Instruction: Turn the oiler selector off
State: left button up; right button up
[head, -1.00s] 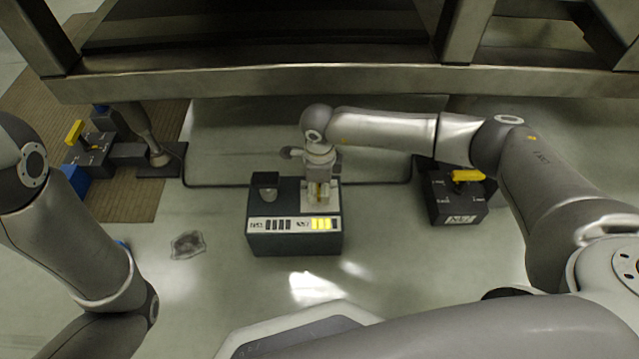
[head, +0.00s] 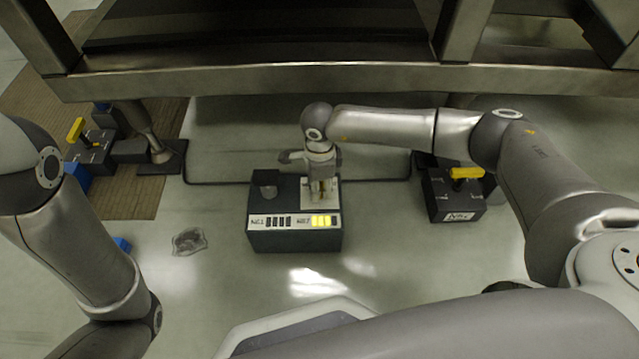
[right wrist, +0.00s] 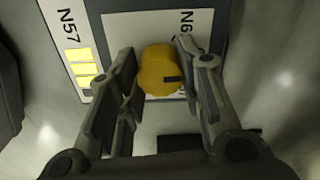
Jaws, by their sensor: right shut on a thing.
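A dark box (head: 295,241) stands on the floor in the middle of the head view, with a white label strip along its front edge. A dark knob (head: 265,180) sits on its left half. My right gripper (head: 322,192) reaches down onto the pale plate of the right half. In the right wrist view, my right gripper (right wrist: 160,85) has its fingers on both sides of a round yellow selector knob (right wrist: 160,70) with a dark mark, and is shut on it. Which knob is the oiler's cannot be read. My left arm shows, but its gripper is out of view.
The label strip has lit yellow bars (head: 324,221) at right and dark bars at left. Boxes with yellow handles stand at right (head: 455,207) and left (head: 90,152). A metal frame beam (head: 340,80) spans the back. A crumpled clear scrap (head: 188,241) lies on the floor.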

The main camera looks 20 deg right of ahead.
jog(key=o, duration=0.9)
jog(key=shift+o, duration=0.8)
notch_tip(320, 180, up, 12)
